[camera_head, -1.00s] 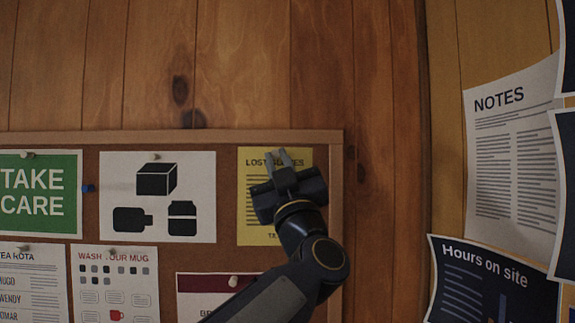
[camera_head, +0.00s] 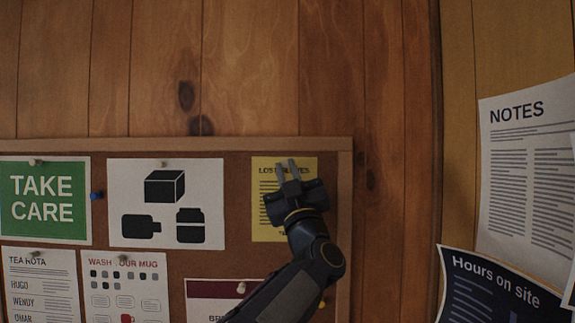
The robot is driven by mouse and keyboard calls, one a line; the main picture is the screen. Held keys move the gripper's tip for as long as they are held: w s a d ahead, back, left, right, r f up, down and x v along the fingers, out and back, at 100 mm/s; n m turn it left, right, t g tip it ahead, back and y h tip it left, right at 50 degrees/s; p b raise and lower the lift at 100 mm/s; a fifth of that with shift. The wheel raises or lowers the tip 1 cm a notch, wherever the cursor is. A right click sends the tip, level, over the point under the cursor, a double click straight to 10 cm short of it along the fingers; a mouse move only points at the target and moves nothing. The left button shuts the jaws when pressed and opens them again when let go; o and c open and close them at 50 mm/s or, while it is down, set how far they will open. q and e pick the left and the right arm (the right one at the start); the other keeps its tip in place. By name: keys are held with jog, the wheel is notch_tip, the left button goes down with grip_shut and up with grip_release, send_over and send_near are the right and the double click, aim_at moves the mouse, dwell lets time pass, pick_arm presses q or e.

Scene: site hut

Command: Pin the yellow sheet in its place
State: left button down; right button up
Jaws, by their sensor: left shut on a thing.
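The yellow sheet (camera_head: 264,222) is flat against the cork board in its upper right part, with dark print and a title partly covered. My left gripper (camera_head: 287,165) is in front of the sheet, its two fingertips at the sheet's top edge area. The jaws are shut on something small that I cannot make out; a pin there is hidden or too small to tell. My right gripper is not in view.
The cork board (camera_head: 236,262) has a wooden frame (camera_head: 120,145). A green sign (camera_head: 45,222), a white picture sheet (camera_head: 140,200) and other papers hang left of and below the yellow sheet. A blue pin (camera_head: 97,195) is in bare cork. Notes (camera_head: 525,180) hang on the right wall.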

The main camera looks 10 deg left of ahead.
pick_arm(q)
jog(key=shift+w+a+r, duration=0.1)
jog(key=shift+w, duration=0.3)
jog(key=shift+w+a, duration=0.1)
jog(key=shift+w, duration=0.45)
jog(key=shift+f, duration=0.3)
jog(key=shift+w, duration=0.1)
dwell(1.6)
dwell(1.3)
jog(key=c, duration=1.3)
grip_release()
jog(key=shift+c, duration=0.2)
